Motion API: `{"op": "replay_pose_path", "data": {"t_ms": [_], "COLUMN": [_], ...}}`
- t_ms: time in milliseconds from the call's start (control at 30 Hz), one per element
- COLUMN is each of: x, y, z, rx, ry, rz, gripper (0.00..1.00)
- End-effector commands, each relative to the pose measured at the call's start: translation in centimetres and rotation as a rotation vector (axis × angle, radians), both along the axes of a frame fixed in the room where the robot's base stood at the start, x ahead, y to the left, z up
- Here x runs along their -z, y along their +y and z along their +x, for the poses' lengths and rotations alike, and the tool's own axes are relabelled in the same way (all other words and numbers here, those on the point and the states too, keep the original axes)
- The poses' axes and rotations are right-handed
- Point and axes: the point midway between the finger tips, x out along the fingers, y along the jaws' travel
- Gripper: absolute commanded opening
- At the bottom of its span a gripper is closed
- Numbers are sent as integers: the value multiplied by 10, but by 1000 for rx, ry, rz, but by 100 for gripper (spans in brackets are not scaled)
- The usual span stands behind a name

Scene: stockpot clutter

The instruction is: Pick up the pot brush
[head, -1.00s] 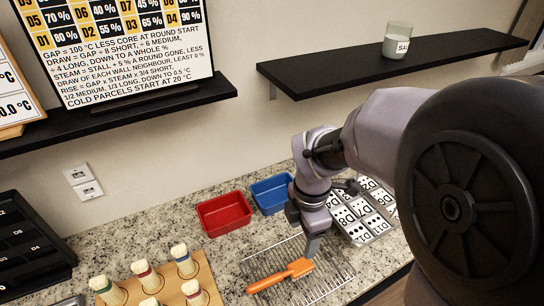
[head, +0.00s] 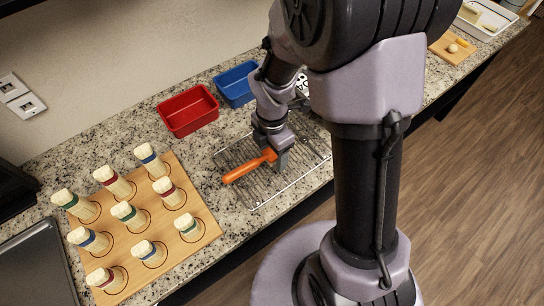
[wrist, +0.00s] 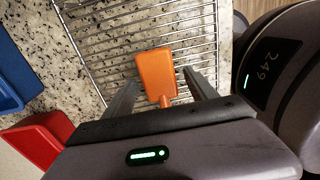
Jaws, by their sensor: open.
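The orange pot brush (head: 243,172) lies on a wire rack (head: 262,196), its handle pointing left and its broader end toward my gripper. My gripper (head: 277,153) is over the broad end, pointing down. In the wrist view, the broad orange end (wrist: 156,76) lies between the two open fingers of my gripper (wrist: 159,82), with gaps on both sides. Any bristles are hidden from view. I cannot tell how far the fingertips are above the rack.
A red bin (head: 188,111) and a blue bin (head: 236,84) stand behind the rack. A wooden board (head: 200,206) with several upright brush-like pieces is at left. A dark tray (head: 38,268) lies at the far left. The counter's front edge is close to the rack.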

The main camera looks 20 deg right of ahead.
Motion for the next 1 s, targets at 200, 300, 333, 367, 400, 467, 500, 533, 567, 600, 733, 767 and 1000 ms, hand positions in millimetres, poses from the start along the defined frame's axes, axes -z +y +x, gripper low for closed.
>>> {"op": "replay_pose_path", "data": {"t_ms": [200, 300, 333, 367, 400, 467, 500, 533, 567, 600, 733, 767, 1000], "x": [-2, -2, -2, -2, -2, -2, -2, -2, -2, -2, -3, -4, -33], "y": [0, 0, 0, 0, 0, 0, 0, 0, 0, 0, 0, 0, 0], "z": [0, 0, 0, 0, 0, 0, 0, 0, 0, 0, 0, 0, 0], "rx": [1, 1, 1, 1, 1, 1, 1, 1, 1, 1, 1, 1, 1], "ry": [-1, -1, -1, -1, -1, -1, -1, -1, -1, -1, -1, -1, -2], "rz": [0, 0, 0, 0, 0, 0, 0, 0, 0, 0, 0, 0, 0], "gripper": [57, 37, 31, 25, 17, 6, 0, 0, 0, 0, 0, 0, 0]}}
